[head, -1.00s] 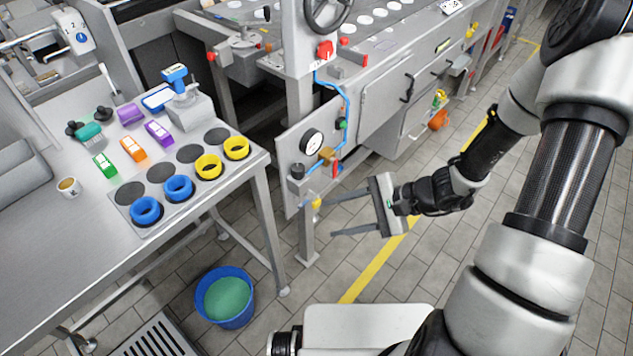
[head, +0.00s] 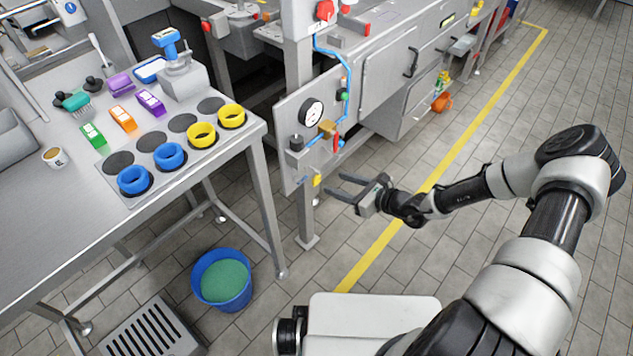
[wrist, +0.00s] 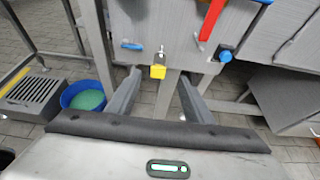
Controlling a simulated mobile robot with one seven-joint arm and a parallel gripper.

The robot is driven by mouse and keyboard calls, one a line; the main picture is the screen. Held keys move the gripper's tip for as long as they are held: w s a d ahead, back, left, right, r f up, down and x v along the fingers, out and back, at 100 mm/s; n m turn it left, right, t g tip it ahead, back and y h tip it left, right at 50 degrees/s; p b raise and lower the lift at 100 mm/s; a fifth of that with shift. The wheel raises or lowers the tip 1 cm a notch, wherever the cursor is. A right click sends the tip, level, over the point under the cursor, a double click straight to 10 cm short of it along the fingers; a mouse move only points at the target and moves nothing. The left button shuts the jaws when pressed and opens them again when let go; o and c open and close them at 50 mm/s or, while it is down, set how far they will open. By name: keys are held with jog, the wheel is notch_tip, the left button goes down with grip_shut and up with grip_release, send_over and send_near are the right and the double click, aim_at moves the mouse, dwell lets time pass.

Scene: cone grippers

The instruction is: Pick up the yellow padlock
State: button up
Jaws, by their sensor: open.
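The yellow padlock (head: 317,181) hangs by its shackle at the lower edge of the grey valve panel, just left of my gripper in the head view. In the wrist view the padlock (wrist: 158,72) hangs upright, ahead of and between my two fingers. My gripper (head: 335,188) is open and empty, its fingers pointing left toward the padlock. In the wrist view the gripper (wrist: 157,80) shows both fingers spread, with clear space between each finger and the padlock body. The fingers do not appear to touch it.
The valve panel (head: 286,170) carries a gauge, a red lever (wrist: 211,20) and a blue handle (wrist: 131,46) near the padlock. A steel table (head: 60,215) with blue and yellow rings stands left. A blue bucket (head: 222,280) sits on the floor.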

aim_at(317, 178)
jog(key=b+x, duration=0.2)
jog(key=x, duration=0.6)
jog(key=shift+s+a, duration=0.1)
jog(key=c, duration=1.1)
jog(key=shift+r, duration=0.45)
jog(key=shift+c, duration=0.2)
jog(key=s+d+p, duration=0.3)
jog(key=s+d, duration=0.8)
jog(key=d, duration=0.3)
jog(key=shift+d+r, duration=0.15)
jog(key=shift+r, duration=0.2)
